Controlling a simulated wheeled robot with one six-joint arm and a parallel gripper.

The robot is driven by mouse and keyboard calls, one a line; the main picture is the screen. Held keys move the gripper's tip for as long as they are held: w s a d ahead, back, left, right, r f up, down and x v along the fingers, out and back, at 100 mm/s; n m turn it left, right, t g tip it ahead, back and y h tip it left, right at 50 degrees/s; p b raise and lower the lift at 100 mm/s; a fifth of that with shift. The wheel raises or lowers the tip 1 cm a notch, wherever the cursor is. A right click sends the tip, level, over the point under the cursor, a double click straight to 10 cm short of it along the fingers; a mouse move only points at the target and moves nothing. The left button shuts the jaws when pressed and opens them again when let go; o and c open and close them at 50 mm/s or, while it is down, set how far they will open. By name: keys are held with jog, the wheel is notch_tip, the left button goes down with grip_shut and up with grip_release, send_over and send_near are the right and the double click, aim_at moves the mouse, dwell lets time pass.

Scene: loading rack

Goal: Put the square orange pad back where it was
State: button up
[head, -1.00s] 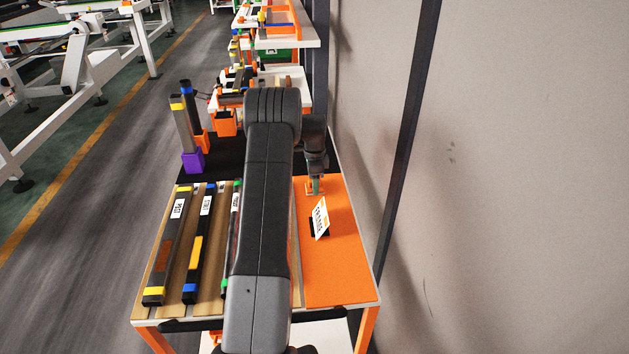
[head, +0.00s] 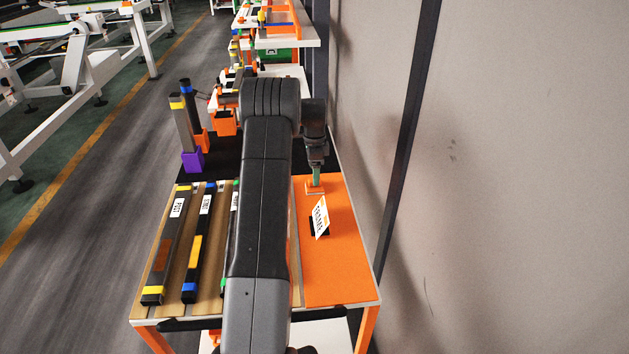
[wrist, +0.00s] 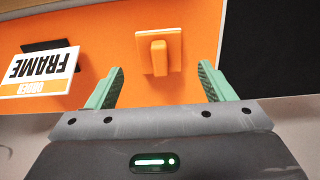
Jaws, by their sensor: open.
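The square orange pad (wrist: 174,38), with an upright orange grip block on it, lies on the orange mat (wrist: 105,40). In the head view the pad (head: 315,190) is at the far end of the mat (head: 340,260). My gripper (wrist: 161,84) is open and empty, with its green fingers spread wide to either side of the pad's block and apart from it. In the head view my gripper (head: 316,177) is just above the pad and partly hides it.
A white FRAME card (head: 321,217) on a black stand is close to the pad on the nearer part of the mat. Long dark bars (head: 168,245) lie on the wooden rack to the left. A wall (head: 480,200) runs close along the right. The mat's front is clear.

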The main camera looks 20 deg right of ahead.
notch_tip(320, 180, up, 7)
jog(key=shift+r, duration=0.2)
